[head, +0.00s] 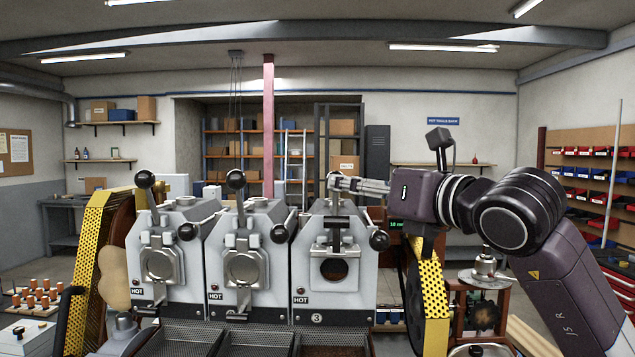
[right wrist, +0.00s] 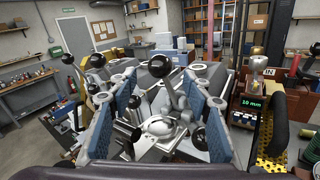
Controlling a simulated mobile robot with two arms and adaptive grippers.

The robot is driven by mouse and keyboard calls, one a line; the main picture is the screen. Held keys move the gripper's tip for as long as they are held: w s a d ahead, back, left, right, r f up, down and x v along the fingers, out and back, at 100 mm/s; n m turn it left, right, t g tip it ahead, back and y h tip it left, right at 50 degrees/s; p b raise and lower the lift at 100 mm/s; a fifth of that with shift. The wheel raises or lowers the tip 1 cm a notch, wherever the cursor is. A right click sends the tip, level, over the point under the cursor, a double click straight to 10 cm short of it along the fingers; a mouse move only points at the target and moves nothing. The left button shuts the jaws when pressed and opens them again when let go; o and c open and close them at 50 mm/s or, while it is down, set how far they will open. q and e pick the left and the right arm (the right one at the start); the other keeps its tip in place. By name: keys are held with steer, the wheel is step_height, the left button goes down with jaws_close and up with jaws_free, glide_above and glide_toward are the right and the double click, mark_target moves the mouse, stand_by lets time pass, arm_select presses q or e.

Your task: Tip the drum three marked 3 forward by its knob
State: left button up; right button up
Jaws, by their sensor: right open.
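Drum three (head: 312,260) is the rightmost of the grey roasting units in the head view, marked 3 low on its front. Its front opening shows brown contents. A black ball knob (head: 379,240) is on its right side. A lever (head: 334,208) rises at its top, its upper end partly covered by my right gripper. My right gripper (head: 340,184) reaches in from the right, level with that upper end. In the right wrist view its blue-padded fingers (right wrist: 160,88) are spread, with levers and ball knobs between and beyond them; contact is unclear. My left gripper is not in view.
Two similar units, drum two (head: 218,262) and drum one (head: 133,250), stand to the left with upright black-knobbed levers and HOT labels. Yellow perforated guards (head: 433,290) flank the row. Dark trays (head: 180,338) lie in front. A brass-coloured device (right wrist: 258,72) stands at right.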

mark_target(336, 193)
steer(key=p+x, duration=0.3)
steer(key=x, duration=0.3)
steer(key=shift+r, duration=0.2)
steer(key=shift+w+a+f, duration=0.1)
steer(key=shift+w+a, duration=0.1)
steer(key=shift+w, duration=0.05)
steer(key=shift+d, duration=0.1)
steer(key=c, duration=0.7)
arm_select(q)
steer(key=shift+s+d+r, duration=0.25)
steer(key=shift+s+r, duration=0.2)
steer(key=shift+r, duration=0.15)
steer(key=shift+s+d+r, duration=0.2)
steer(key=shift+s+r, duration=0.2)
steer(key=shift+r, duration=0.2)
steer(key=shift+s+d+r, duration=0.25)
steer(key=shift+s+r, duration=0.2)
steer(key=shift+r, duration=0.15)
arm_select(e)
jaws_close()
